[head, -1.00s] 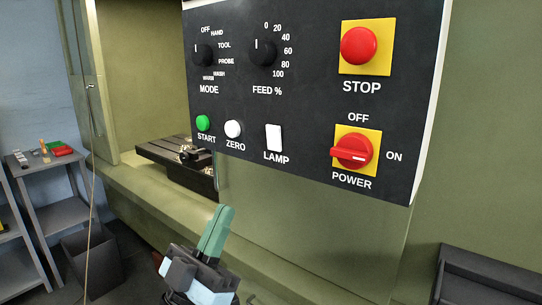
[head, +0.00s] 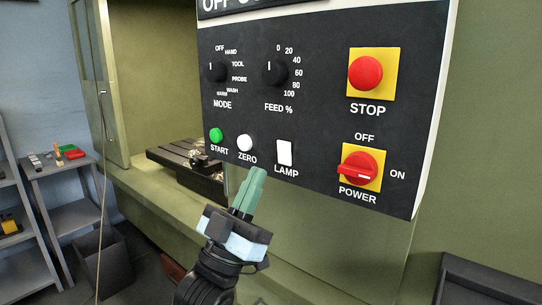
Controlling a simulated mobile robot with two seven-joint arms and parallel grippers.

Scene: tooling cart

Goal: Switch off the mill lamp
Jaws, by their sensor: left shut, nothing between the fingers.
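The lamp switch (head: 284,152) is a white rectangular rocker on the black control panel (head: 320,110), above the word LAMP. I cannot tell from this view which way the rocker is tipped. My left gripper (head: 256,174) has green fingers, is shut and empty, and points up at the panel's lower edge. Its tips show just below and left of the lamp switch, under the ZERO label. I cannot tell whether they touch the panel; they do not cover the switch. My right gripper is not in view.
Near the switch are the white ZERO button (head: 245,143), green START button (head: 216,135), red STOP button (head: 366,72) and red POWER knob (head: 359,169). The mill table (head: 186,166) sits behind, left. A grey side table (head: 62,168) stands far left.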

